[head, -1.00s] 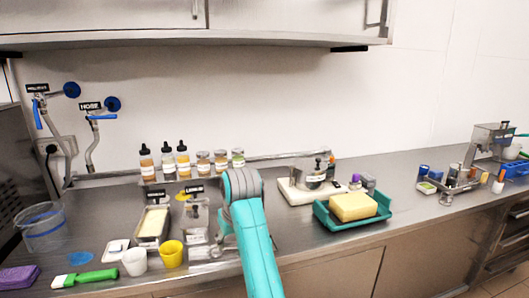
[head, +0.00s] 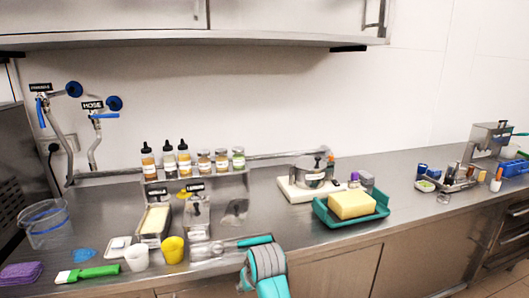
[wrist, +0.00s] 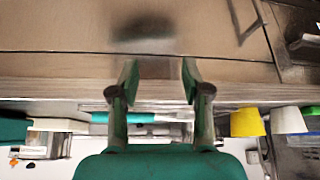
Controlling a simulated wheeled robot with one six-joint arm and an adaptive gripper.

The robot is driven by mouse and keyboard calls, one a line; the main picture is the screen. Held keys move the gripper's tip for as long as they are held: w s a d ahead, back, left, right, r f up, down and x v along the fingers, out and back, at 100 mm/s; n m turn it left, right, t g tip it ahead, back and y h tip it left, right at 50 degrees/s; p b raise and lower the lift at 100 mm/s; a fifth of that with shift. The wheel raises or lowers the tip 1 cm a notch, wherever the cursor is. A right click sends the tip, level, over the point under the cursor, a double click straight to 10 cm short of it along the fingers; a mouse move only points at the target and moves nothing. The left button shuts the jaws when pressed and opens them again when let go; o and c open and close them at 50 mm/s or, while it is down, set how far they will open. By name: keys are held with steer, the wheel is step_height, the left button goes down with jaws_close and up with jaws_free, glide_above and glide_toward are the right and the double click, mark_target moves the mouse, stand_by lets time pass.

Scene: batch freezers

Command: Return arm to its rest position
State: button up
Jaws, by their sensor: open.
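My arm (head: 267,268) shows in the head view as a grey and teal link at the bottom, in front of the counter's near edge. My gripper (wrist: 160,75) shows in the wrist view with its two green-padded fingers apart and nothing between them. The wrist view looks past the fingers at the wooden cabinet front (wrist: 120,62), with the counter things upside down below. The gripper's fingers cannot be made out in the head view.
A teal-handled tool (head: 255,240) lies near the counter edge behind my arm. A yellow cup (head: 173,250) and white cup (head: 136,258) stand left. A teal tray (head: 375,212) bears a yellow block (head: 352,205) at right. Bottles (head: 184,160) stand behind.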

steer(key=s+d+f+m+t, duration=0.1)
steer(key=s+d+f+t, duration=0.1)
steer(key=s+d+f, duration=0.6)
steer(key=s+d+f+m+t, duration=0.15)
steer(key=s+d+f, duration=0.25)
steer(key=s+f, duration=0.65)
steer(key=s+d+f+t, duration=0.1)
steer(key=s+d, duration=0.2)
steer(key=s, duration=0.5)
steer(key=s+d+t, duration=0.1)
steer(key=s+d, duration=0.2)
steer(key=s, duration=0.5)
steer(key=s+d+r+m+t+h, duration=0.1)
steer(key=s+d+r+t, duration=0.1)
steer(key=s+r, duration=0.7)
steer(key=s+d+r+m+t+h, duration=0.1)
steer(key=s+d+r+t, duration=0.1)
steer(key=s+r, duration=0.7)
steer(key=s, duration=0.3)
steer(key=shift+s+d, duration=0.25)
steer(key=shift+d, duration=0.15)
